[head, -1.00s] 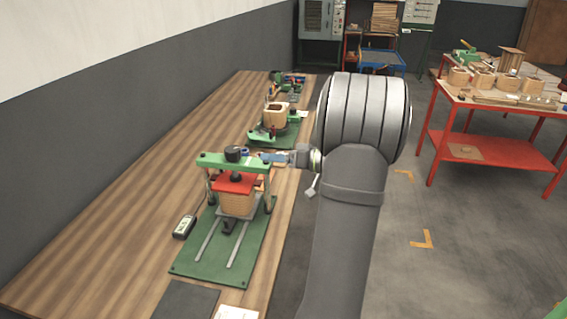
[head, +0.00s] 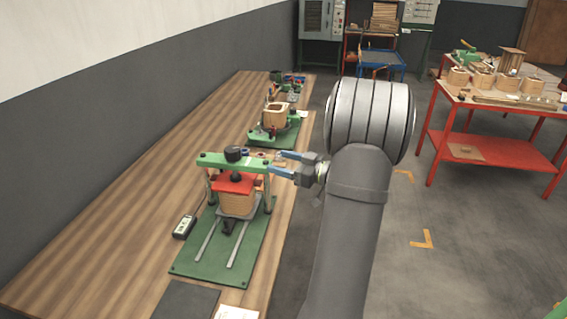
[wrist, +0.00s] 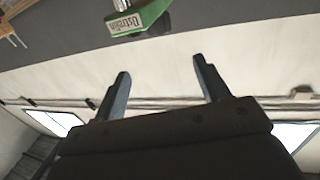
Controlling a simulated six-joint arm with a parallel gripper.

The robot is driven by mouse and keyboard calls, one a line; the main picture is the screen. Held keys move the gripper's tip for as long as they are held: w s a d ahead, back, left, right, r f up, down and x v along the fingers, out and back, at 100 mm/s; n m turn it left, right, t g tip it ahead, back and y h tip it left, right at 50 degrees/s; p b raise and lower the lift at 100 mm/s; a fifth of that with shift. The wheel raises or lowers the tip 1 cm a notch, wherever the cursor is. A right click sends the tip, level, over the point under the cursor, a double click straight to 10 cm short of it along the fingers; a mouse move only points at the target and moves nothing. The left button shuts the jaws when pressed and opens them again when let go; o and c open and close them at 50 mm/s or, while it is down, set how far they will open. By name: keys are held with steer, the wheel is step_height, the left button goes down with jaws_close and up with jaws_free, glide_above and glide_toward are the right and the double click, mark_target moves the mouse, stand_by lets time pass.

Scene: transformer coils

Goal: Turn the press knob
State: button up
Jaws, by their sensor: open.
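The press (head: 222,240) stands on a green base on the wooden bench, with a green crossbeam (head: 215,160) on top. The black press knob (head: 235,153) sits on top of the crossbeam. Under it, a red plate (head: 234,182) rests over a wooden coil block (head: 238,206). My gripper (head: 274,162) is open and empty, just right of the crossbeam's right end; contact cannot be told. In the wrist view its two fingers (wrist: 163,78) are spread, and a green labelled part (wrist: 136,20), apparently the beam's end, shows beyond them. The knob is not clear there.
A small meter (head: 184,227) stands left of the press. Another green fixture with a wooden coil (head: 276,115) stands behind it on the bench. A red table (head: 480,140) with wooden parts stands at the right. The bench (head: 110,215) left of the press is mostly clear.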

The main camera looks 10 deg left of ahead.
mark_target(237, 149)
stand_by(0.3)
steer(key=w+r+m+g+h, duration=0.2)
steer(key=r+m, duration=0.1)
steer(key=m, duration=1.4)
steer(key=w+r+m+g+h, duration=0.2)
steer(key=r+m, duration=0.1)
steer(key=m, duration=1.3)
steer(key=shift+m, duration=0.3)
steer(key=x, duration=1.8)
steer(key=shift+s+r, duration=0.15)
steer(key=shift+r, duration=0.1)
